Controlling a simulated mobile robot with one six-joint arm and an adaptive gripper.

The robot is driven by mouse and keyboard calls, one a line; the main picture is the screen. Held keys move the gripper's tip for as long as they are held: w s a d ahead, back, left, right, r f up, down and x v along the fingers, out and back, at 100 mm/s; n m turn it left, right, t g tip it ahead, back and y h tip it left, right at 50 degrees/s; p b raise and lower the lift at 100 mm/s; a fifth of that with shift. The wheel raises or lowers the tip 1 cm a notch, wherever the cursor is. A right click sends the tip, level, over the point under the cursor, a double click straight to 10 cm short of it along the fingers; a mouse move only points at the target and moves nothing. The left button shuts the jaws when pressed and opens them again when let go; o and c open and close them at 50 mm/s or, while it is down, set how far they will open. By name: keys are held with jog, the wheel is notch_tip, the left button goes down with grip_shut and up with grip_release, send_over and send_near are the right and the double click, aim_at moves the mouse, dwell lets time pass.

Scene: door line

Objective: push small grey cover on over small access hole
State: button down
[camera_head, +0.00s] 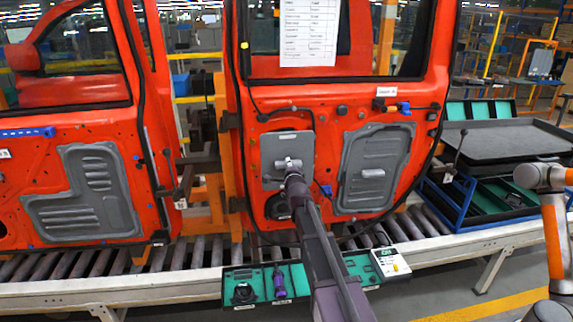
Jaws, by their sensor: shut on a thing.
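The small grey cover (271,147) is a flat, roughly square plate in front of the middle of the orange-red door (330,110). My gripper (290,168) reaches up from below and is shut on the light handle at the cover's centre. The small access hole is not visible; the cover and my gripper hide that part of the door. The cover looks close to upright and near the door face, but I cannot tell whether it touches all round.
A larger ribbed grey cover (375,150) sits on the door to the right. A green tray (240,273) with small parts lies in front of the roller conveyor (190,255). Another red door (80,160) hangs at left. A dark tray rack (505,140) stands at right.

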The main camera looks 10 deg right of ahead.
aim_at(284, 158)
jog(key=shift+a, duration=0.3)
jog(key=shift+w, duration=0.1)
jog(key=shift+w, duration=2.8)
jog(key=shift+a, duration=0.1)
dwell(1.4)
jog(key=shift+w, duration=1)
dwell(0.7)
dwell(0.3)
jog(key=shift+c, duration=1.9)
grip_release()
